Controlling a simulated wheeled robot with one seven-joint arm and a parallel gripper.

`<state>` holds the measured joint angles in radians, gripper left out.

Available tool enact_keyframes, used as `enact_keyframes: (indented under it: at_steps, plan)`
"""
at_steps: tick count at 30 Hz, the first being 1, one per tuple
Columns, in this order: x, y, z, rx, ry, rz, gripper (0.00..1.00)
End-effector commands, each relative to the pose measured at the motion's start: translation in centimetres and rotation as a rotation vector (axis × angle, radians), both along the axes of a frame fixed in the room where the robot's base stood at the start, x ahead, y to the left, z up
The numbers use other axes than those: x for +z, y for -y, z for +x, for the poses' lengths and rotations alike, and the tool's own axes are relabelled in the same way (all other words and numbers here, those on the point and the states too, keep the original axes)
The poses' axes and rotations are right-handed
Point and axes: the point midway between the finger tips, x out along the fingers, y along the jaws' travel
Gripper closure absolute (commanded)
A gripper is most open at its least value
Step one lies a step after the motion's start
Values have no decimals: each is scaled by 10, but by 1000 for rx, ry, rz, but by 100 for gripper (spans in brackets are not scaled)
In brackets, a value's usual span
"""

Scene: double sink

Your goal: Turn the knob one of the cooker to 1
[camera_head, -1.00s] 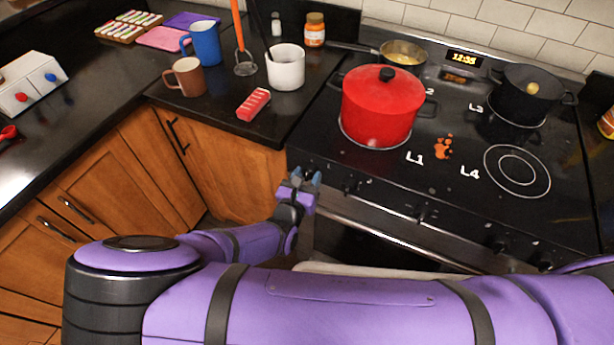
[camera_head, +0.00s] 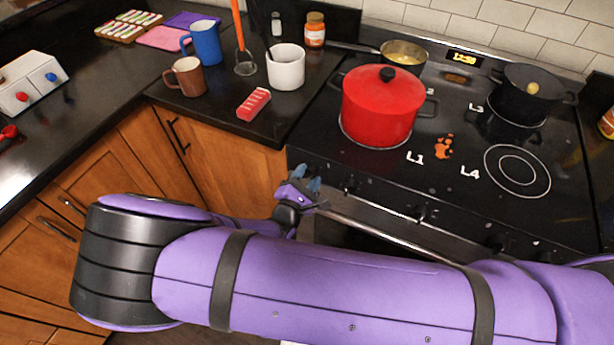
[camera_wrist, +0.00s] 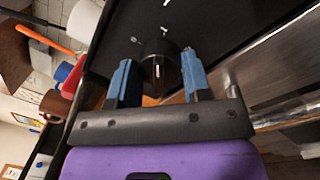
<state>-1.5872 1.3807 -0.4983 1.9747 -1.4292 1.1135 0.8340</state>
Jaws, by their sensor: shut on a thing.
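The cooker (camera_head: 400,195) stands at right in the head view, with a row of dark knobs along its front panel. My gripper (camera_head: 304,183) is at the left end of that panel, and it hides the leftmost knob there. In the wrist view the black knob (camera_wrist: 160,72) with a pale line mark sits between the two blue fingers of my gripper (camera_wrist: 160,80). The gripper is shut on this knob. I cannot read which number the mark points to.
A red pot (camera_head: 381,108) stands on the hob by L1. A frying pan (camera_head: 403,54) and a black pot (camera_head: 532,94) stand behind. Another knob (camera_head: 350,187) is just right of my gripper. The oven handle (camera_head: 400,235) runs below the panel.

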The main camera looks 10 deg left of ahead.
Motion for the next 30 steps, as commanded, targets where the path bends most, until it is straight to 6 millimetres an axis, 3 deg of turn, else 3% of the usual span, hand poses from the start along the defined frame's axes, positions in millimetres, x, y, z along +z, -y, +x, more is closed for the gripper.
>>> enact_keyframes:
  at_steps: [9,24,25,27,30]
  plan:
    - [0,0,0,1,33,95,79]
    - [0,0,0,0,37,108,79]
    - [0,0,0,0,37,108,49]
    - [0,0,0,0,37,108,32]
    - [0,0,0,0,37,108,30]
